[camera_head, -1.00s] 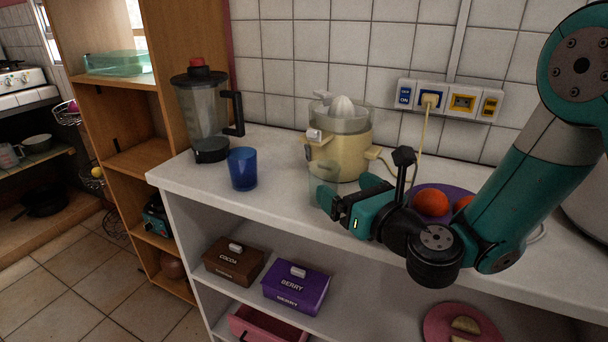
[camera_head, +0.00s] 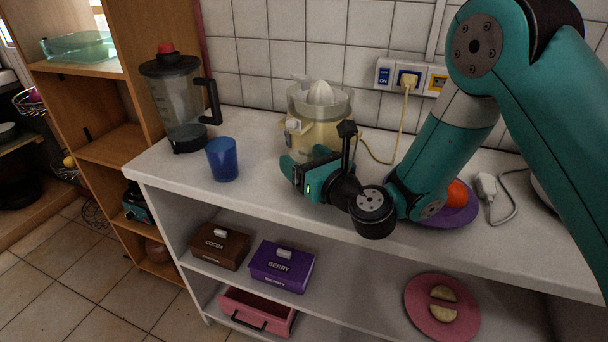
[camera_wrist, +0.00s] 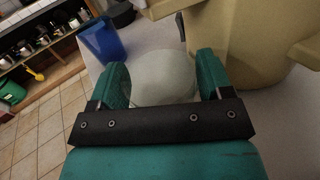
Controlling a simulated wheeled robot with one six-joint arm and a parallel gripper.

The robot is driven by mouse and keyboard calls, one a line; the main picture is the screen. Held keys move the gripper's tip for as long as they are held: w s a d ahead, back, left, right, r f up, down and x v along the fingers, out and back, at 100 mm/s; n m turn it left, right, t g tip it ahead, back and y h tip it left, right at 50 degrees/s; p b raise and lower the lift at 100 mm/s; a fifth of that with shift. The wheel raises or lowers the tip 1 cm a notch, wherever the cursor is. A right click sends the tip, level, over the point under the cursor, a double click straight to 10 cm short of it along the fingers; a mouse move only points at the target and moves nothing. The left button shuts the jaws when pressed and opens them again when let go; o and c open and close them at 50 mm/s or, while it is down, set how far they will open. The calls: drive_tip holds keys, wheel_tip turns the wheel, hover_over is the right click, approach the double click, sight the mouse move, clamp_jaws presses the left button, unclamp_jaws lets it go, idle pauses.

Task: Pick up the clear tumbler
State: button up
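The clear tumbler (camera_wrist: 164,80) shows in the wrist view as a pale see-through shape between my fingers. My gripper (camera_wrist: 163,82) is open, with one finger on each side of it; whether either finger touches the glass is hard to tell. In the head view my gripper (camera_head: 303,165) is low over the white counter, in front of the cream juicer (camera_head: 318,135). There the tumbler is mostly hidden or too faint to make out.
A blue cup (camera_head: 222,160) stands left of my gripper, with a blender (camera_head: 185,105) behind it. The juicer is close behind the fingers. A purple plate (camera_head: 450,215) with orange fruit lies to the right. The counter's front edge is near.

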drive_tip(key=c, duration=0.7)
drive_tip(key=shift+r, duration=0.3)
